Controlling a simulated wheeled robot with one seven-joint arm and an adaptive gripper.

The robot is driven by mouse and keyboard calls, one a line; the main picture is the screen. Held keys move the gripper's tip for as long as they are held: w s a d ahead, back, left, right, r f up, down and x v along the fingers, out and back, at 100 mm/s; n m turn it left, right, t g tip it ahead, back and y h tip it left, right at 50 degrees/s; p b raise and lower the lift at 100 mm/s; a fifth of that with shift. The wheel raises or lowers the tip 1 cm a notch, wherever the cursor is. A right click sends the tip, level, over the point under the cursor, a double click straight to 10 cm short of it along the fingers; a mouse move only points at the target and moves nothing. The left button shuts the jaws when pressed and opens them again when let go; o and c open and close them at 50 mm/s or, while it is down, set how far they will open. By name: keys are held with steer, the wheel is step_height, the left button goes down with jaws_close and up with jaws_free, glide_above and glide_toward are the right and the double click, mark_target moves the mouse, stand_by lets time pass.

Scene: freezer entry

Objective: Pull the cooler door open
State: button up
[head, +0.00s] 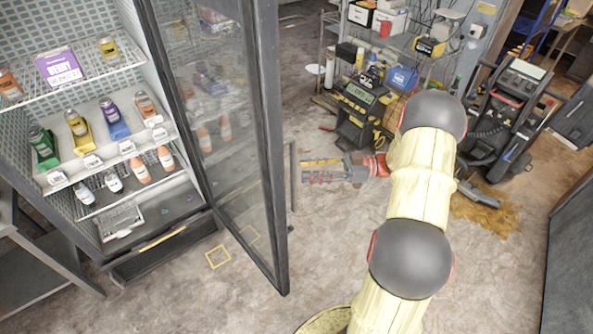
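The glass cooler door (232,125) has a dark frame and stands swung out from the cooler (110,130), which is open at its front. A thin vertical handle bar (292,185) runs along the door's outer edge. My gripper (304,171) is just right of the handle, its fingers pointing left towards it. Floor shows around the fingers, and they look apart from the bar, though depth is hard to judge. Two finger parts show, one above the other; their opening is too small to tell. No held thing shows between them.
Bottles and boxes stand on the cooler shelves (110,148). A wire rack (390,45) with tools is at the back, and dark machines (505,110) stand at the back right. A grey table (40,265) is at left.

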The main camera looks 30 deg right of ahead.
steer(key=v, duration=0.6)
steer(key=shift+s+d, duration=0.2)
steer(key=shift+d, duration=0.1)
